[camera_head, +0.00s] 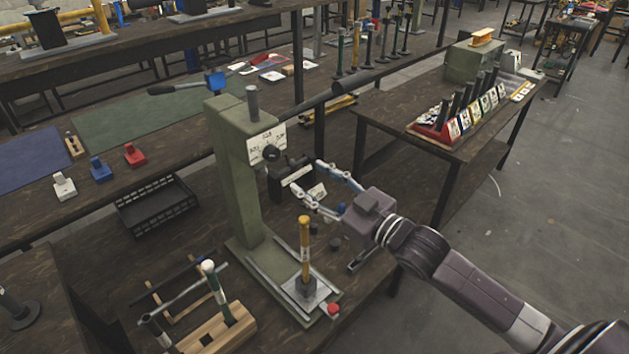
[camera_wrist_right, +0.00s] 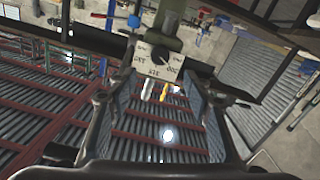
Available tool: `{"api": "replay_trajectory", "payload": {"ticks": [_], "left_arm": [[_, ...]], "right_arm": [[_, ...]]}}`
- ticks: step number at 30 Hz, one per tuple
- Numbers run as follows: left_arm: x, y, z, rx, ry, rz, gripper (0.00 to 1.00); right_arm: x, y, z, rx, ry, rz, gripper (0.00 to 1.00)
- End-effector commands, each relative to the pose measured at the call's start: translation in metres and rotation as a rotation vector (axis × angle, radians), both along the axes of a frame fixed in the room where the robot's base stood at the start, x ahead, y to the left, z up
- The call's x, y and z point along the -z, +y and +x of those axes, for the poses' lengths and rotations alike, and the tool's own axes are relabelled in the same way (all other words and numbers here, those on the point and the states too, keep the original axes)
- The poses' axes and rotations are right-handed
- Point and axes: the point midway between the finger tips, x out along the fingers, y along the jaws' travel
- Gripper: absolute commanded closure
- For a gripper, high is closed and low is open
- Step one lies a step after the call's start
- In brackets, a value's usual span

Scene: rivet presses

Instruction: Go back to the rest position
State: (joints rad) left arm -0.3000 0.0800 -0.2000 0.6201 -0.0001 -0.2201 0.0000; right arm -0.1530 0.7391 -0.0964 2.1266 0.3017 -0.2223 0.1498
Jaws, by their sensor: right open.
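My right gripper (camera_head: 312,190) is open and empty in the head view. Its arm comes in from the right, and its fingers point left toward the green rivet press (camera_head: 234,170). The fingers are in front of the press column, near a dark block with a white label (camera_head: 298,176); I cannot tell whether they touch it. In the right wrist view, the two fingers (camera_wrist_right: 163,100) stand wide apart with nothing between them, and the press's labelled dial plate (camera_wrist_right: 158,60) shows beyond. My left gripper is not in view.
A yellow-topped rod (camera_head: 304,245) stands on the press base. A wooden rack (camera_head: 217,330) with tools is at the front left. A right-hand table (camera_head: 400,103) carries a row of tilted labelled holders. Floor at the right is open.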

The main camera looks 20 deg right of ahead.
Motion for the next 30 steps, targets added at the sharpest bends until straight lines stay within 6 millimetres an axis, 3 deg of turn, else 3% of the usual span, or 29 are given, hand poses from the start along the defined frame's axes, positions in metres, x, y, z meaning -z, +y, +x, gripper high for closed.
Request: {"api": "replay_trajectory", "payload": {"ticks": [11, 14, 17, 20, 24, 30], "left_arm": [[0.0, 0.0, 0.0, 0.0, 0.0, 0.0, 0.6], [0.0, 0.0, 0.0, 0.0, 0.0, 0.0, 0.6], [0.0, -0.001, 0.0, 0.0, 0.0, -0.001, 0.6], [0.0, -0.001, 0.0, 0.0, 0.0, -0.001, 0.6], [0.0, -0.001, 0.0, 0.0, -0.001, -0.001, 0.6], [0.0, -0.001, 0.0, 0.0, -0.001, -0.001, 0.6]], "right_arm": [[0.002, 0.0, 0.0, 0.001, 0.005, -0.001, 0.54], [0.017, 0.003, -0.005, 0.017, 0.049, -0.003, 0.54], [0.053, 0.009, -0.018, 0.056, 0.161, -0.011, 0.54], [0.103, 0.015, -0.045, 0.114, 0.33, -0.032, 0.54], [0.169, 0.022, -0.102, 0.196, 0.596, -0.064, 0.54], [0.223, 0.027, -0.186, 0.276, 0.906, -0.099, 0.54]]}}
